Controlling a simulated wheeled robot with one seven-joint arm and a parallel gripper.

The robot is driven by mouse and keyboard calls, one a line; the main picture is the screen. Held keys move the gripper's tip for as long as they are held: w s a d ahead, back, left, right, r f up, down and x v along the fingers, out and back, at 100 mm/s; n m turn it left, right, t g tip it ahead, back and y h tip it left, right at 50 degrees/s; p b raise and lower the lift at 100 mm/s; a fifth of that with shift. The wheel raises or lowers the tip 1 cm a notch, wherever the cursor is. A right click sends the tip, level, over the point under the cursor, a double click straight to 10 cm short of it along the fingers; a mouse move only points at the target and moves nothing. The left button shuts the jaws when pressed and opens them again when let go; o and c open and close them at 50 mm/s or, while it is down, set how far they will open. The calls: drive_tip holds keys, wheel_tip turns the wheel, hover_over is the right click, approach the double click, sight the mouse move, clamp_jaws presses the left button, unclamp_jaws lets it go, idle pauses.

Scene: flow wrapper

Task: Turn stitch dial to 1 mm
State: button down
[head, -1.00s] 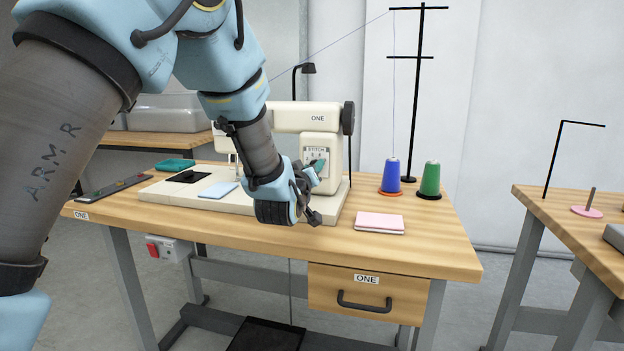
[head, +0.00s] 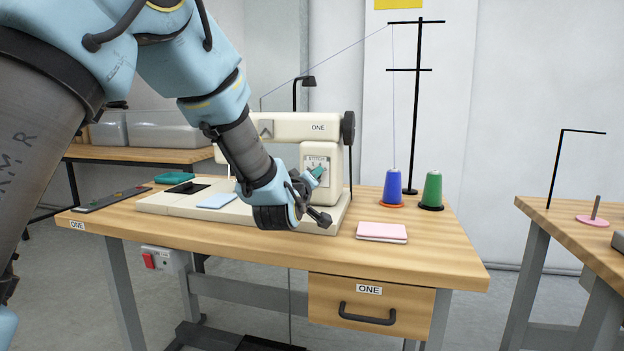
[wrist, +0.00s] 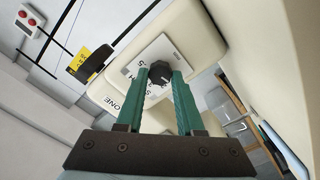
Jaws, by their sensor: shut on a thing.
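The cream sewing machine (head: 292,127) labelled ONE stands on the wooden table. Its stitch plate (head: 311,163) faces the front on the right-hand column. The dark stitch dial (wrist: 160,72) shows in the wrist view, with a light pointer mark on it. My gripper (wrist: 159,76) has its two green fingers closed on either side of the dial. In the head view my gripper (head: 317,172) reaches the plate from the front, and the dial is hidden there. The plate's numbers are partly covered and I cannot read the setting.
A pink cloth stack (head: 382,231) lies on the table (head: 430,262) right of the machine. A blue thread cone (head: 392,181) and a green cone (head: 432,188) stand behind it. A black thread stand (head: 418,100) rises at the back. The table's front right is clear.

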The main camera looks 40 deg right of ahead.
drive_tip(key=c, duration=0.5)
unclamp_jaws()
drive_tip(key=shift+c, duration=0.2)
drive_tip(key=v, duration=1.1)
drive_tip(key=shift+b, duration=0.35)
drive_tip(key=shift+w, duration=0.1)
